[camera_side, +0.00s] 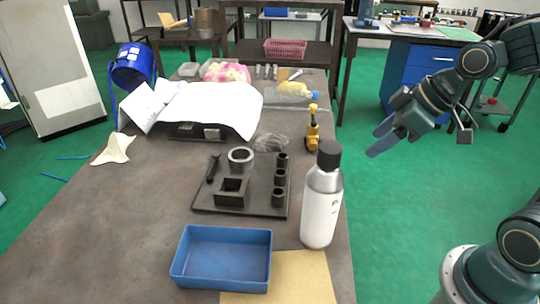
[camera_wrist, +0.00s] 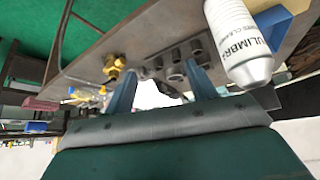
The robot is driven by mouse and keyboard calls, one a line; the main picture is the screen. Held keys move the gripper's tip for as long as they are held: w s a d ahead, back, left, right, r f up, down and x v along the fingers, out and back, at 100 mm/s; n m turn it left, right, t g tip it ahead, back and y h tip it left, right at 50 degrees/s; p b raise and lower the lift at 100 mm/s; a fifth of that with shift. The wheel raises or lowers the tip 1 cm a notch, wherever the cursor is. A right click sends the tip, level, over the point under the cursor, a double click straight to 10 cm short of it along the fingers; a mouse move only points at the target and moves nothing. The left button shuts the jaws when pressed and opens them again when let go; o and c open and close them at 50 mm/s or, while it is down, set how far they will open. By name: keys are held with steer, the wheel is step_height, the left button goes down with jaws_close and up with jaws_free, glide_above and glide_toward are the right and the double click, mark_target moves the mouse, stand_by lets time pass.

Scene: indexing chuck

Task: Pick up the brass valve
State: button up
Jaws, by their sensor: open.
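The brass valve (camera_side: 312,130) stands upright on the table near its right edge, behind the white bottle in the side view. It looks yellow-gold with a dark band. In the wrist view the valve (camera_wrist: 114,66) shows just left of my left finger. My gripper (camera_side: 384,142) is off to the right of the table in the side view, in the air and apart from the valve. Its blue fingers (camera_wrist: 163,92) are spread with nothing between them.
A white bottle with a black cap (camera_side: 321,200) stands at the table's right edge. A dark fixture plate (camera_side: 240,207) with rings and posts lies left of it. A blue tray (camera_side: 221,260) is in front. Crumpled clear wrap (camera_side: 270,143) lies left of the valve.

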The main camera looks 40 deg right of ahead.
steer(key=w+d+f+n+t+y, duration=0.1)
steer(key=w+d+f+t+y, duration=0.3)
steer(key=w, duration=0.4)
steer(key=m+t+h, duration=0.2)
steer(key=t+h, duration=0.1)
glide_toward(317, 126)
steer(key=s, duration=0.1)
steer(key=s+d, duration=0.1)
steer(key=s, duration=0.1)
steer(key=shift+s+d+r, duration=0.1)
steer(key=shift+s+r, duration=0.05)
steer(key=shift+x, duration=4.3)
steer(key=shift+a+x, duration=0.2)
steer(key=shift+x, duration=2.4)
steer(key=shift+r, duration=0.15)
steer(key=shift+s, duration=0.1)
steer(key=c, duration=1.1)
